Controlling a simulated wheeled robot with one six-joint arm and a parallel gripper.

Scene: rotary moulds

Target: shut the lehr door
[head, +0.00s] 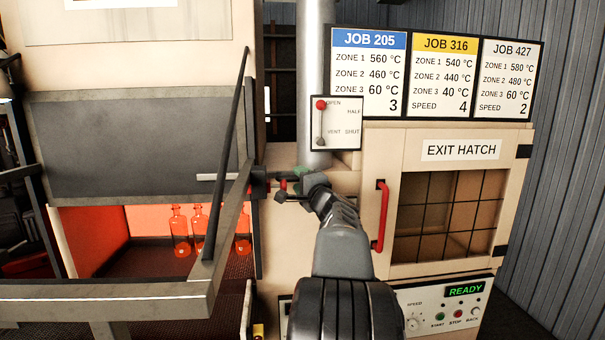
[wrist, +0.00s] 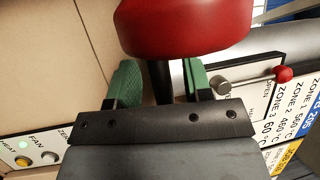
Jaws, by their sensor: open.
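The lehr door is probably the wide grey panel (head: 130,145) at left in the head view. It hangs raised, with an orange-lit opening below it and glowing bottles (head: 181,232) inside. My gripper (head: 290,186) is at the machine's front, right of that panel. In the wrist view, my gripper (wrist: 161,80) is open, its green-padded fingers apart. A large red knob (wrist: 185,28) lies just beyond the fingertips, and its dark stem (wrist: 158,82) shows between the fingers. I cannot tell whether the fingers touch it.
A white plate (head: 345,123) marked OPEN, HALF, VENT, SHUT carries a small lever with its red ball (head: 321,104) at OPEN. The exit hatch (head: 445,215) with a red handle (head: 381,215) is closed at right. A dark diagonal bar (head: 232,130) and grey rail (head: 110,292) stand left of my arm.

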